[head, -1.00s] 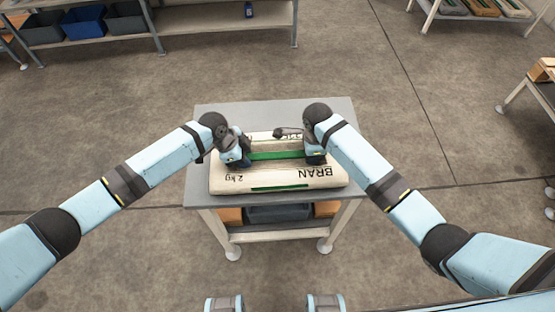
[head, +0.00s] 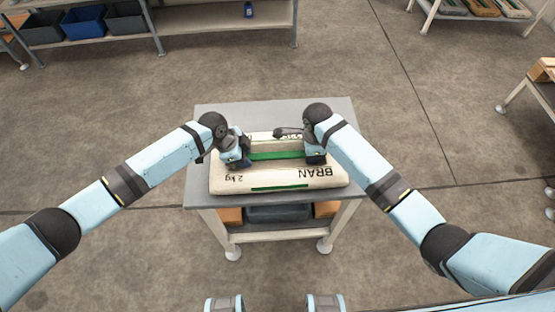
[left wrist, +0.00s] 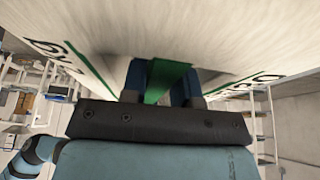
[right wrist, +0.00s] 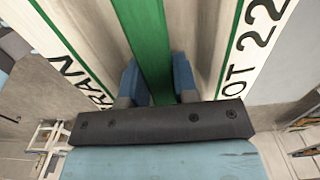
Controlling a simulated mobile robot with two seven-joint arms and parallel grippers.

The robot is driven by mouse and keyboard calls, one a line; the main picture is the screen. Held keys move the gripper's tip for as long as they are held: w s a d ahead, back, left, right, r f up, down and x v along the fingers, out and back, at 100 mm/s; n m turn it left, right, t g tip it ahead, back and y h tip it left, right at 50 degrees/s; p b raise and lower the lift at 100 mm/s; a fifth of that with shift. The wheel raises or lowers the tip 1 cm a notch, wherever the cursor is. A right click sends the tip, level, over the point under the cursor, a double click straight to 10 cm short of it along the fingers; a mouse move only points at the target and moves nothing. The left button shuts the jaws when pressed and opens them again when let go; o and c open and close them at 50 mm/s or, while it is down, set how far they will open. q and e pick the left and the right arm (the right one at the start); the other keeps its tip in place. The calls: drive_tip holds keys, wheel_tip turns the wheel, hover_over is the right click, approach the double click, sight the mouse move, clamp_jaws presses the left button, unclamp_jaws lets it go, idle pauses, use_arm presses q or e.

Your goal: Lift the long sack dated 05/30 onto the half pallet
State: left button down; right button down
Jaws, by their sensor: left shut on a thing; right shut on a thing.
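The long cream sack (head: 285,179) lies on a small grey table, its long side running left to right. It has green stripes and upside-down print reading BRAN and 2 kg. The right wrist view shows part of a lot number on the sack (right wrist: 215,20); I cannot read a date. My left gripper (head: 238,162) is shut on the sack at the green band near its left end. My right gripper (head: 315,158) is shut on the same band near its right end. I cannot make out the half pallet for certain.
The grey table (head: 220,113) has a lower shelf with orange and dark bins (head: 280,214). A rack with dark and blue bins (head: 84,24) stands at back left. Another rack with sacks (head: 480,8) is at back right. A wooden item (head: 543,70) shows at the right edge. Floor between is clear.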

idle(0.3)
use_arm(q)
drive_tip(key=shift+w+r, duration=0.15)
drive_tip(key=shift+r, duration=0.1)
use_arm(e)
drive_tip(key=shift+w+r, duration=0.15)
drive_tip(key=shift+r, duration=0.1)
